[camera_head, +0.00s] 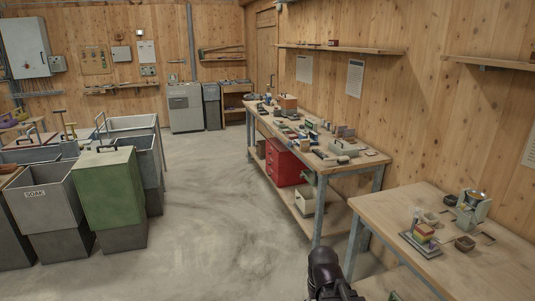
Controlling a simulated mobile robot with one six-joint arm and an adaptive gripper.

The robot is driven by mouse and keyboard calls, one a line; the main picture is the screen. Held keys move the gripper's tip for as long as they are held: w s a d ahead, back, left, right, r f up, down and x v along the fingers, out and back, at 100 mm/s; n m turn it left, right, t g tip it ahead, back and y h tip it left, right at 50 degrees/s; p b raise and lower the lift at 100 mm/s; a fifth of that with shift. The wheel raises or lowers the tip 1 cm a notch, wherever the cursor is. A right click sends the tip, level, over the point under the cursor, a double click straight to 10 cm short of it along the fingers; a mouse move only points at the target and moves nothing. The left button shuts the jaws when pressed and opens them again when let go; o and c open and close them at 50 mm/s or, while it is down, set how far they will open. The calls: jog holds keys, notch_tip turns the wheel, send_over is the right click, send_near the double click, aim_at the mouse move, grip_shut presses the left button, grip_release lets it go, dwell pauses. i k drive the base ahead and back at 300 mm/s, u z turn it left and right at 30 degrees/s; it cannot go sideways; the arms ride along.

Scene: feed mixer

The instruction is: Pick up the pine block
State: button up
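I cannot single out the pine block with certainty; the small items on the benches are too small to tell apart. A tan-brown block-like thing (288,103) stands at the far end of the long workbench (352,168), among small tools and parts. A dark part of my own arm rises at the bottom edge, right of centre, in front of the gap between the two benches. My gripper's fingers do not show, and nothing held is visible.
A nearer bench (470,268) at right carries a small machine (472,208) and a coloured stack (423,232). A red drawer unit (286,163) sits under the long bench. Grey bins and a green bin (108,188) stand at left. The concrete floor (220,210) between is clear.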

aim_at(304, 143)
jog(key=u, duration=0.2)
jog(key=i, duration=3.5)
jog(key=u, duration=0.15)
